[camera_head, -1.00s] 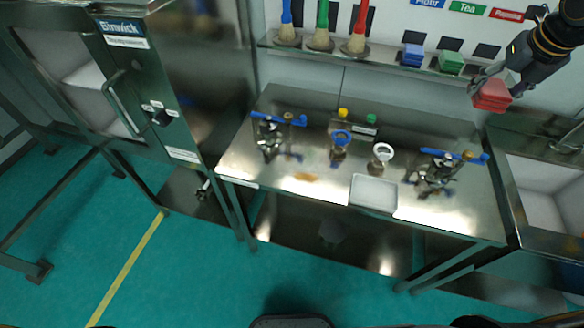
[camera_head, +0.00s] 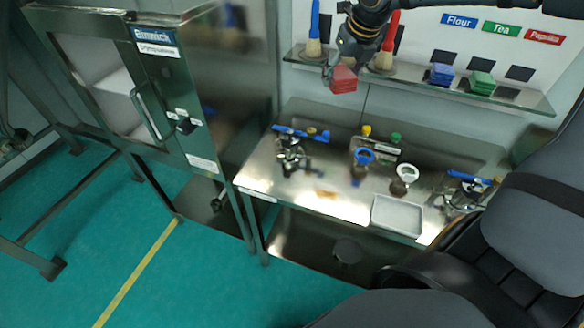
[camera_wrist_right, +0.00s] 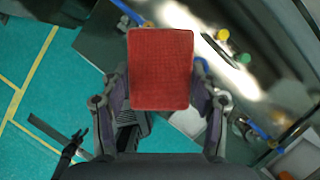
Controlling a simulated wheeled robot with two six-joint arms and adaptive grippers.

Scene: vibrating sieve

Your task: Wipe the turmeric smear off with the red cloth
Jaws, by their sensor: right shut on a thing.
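My right gripper (camera_head: 338,68) is shut on the red cloth (camera_head: 343,80), a folded block held in the air above the back of the steel table (camera_head: 265,178). In the right wrist view the cloth (camera_wrist_right: 160,70) sits between the two fingers and hides part of the table. The turmeric smear (camera_head: 326,193) is a faint orange-brown patch on the table's front left part, below the cloth and apart from it. A dark claw-like shape (camera_wrist_right: 75,147) at the lower left of the wrist view looks like my left gripper; its jaws are unclear.
Blue-handled valves (camera_head: 290,150), a blue ring funnel (camera_head: 363,157), a white ring funnel (camera_head: 407,174) and a white tray (camera_head: 398,214) stand on the table. Above, a shelf (camera_head: 520,97) holds brushes, a blue cloth (camera_head: 441,74) and a green cloth (camera_head: 482,82). A steel cabinet (camera_head: 170,90) stands left.

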